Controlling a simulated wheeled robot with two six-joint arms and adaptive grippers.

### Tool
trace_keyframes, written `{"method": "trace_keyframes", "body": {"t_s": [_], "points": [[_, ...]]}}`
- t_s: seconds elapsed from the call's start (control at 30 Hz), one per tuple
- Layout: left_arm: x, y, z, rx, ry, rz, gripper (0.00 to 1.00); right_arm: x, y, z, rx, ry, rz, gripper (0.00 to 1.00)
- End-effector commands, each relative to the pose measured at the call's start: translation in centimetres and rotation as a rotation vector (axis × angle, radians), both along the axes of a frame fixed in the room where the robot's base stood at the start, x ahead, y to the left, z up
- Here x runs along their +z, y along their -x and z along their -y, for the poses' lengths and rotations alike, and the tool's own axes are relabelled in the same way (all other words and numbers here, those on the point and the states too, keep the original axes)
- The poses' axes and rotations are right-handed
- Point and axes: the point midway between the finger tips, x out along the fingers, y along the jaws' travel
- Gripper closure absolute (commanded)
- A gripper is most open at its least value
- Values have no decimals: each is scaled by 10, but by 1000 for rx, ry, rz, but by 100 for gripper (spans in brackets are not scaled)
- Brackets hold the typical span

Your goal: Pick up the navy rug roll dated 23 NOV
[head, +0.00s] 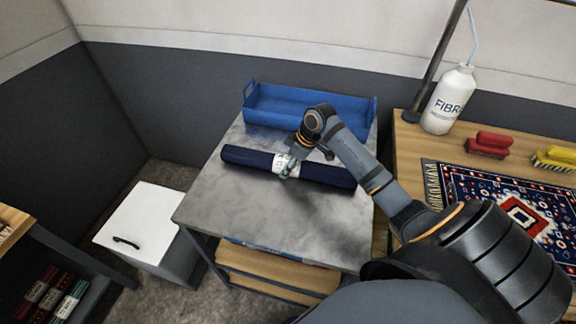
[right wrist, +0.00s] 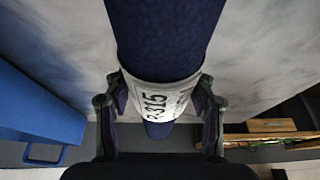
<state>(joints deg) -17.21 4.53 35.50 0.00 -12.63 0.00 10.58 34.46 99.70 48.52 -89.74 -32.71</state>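A navy rug roll (head: 250,157) with a white paper band (head: 287,164) round its middle is at the grey stone-topped table (head: 225,200). I cannot tell if it rests on the top or is just above it. In the right wrist view the roll (right wrist: 165,35) runs between the fingers, and its band (right wrist: 160,98) reads about "R-315", partly cut off; no date is readable. My right gripper (head: 290,168) reaches down over the band, its fingers (right wrist: 160,92) against both sides of it, shut on the roll. My left gripper is not in view.
A blue tray (head: 285,107) stands behind the roll. To the right, a wooden bench (head: 408,135) holds a patterned rug (head: 490,200), a white bottle (head: 448,100) and red (head: 489,144) and yellow (head: 555,157) brushes. A white-lidded box (head: 140,215) and a shelf with small rolls (head: 60,298) are left.

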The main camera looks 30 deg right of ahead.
Motion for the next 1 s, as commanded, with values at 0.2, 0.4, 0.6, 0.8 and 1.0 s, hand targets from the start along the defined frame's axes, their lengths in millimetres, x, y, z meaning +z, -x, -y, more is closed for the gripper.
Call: {"method": "trace_keyframes", "body": {"t_s": [0.2,0.4,0.6,0.8,1.0], "points": [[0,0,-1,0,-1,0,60,0,0,0,0,1,1,81],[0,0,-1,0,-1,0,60,1,-1,0,0,0,3,99],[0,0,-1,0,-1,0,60,3,-1,0,0,0,3,99],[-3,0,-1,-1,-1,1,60,23,-1,1,1,2,6,99],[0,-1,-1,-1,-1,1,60,62,22,18,1,16,2,99]]}}
